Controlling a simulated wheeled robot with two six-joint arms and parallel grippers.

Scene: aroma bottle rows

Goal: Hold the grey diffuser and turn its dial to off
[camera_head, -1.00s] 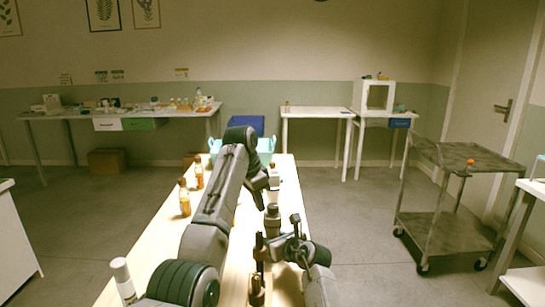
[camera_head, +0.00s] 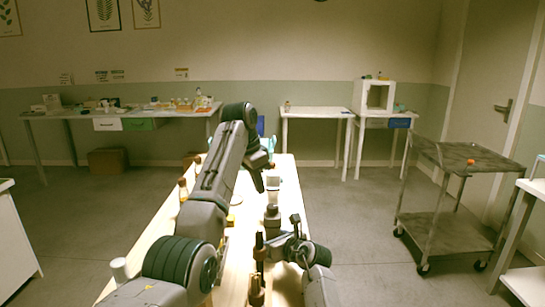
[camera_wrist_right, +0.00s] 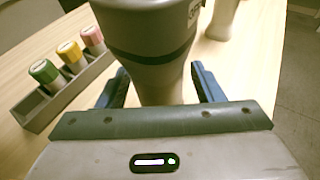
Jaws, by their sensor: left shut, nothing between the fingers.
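The grey diffuser (camera_head: 272,213) stands on the long table, and it fills the top middle of the right wrist view (camera_wrist_right: 155,35), with a dark band and a pale marking. The dial cannot be made out.
A rack (camera_wrist_right: 65,95) with green, yellow and pink capped vials lies left of the diffuser. Another pale bottle (camera_head: 273,184) stands behind it. An amber bottle (camera_head: 257,291) stands at the front. A white-capped bottle (camera_head: 120,270) is at the left edge.

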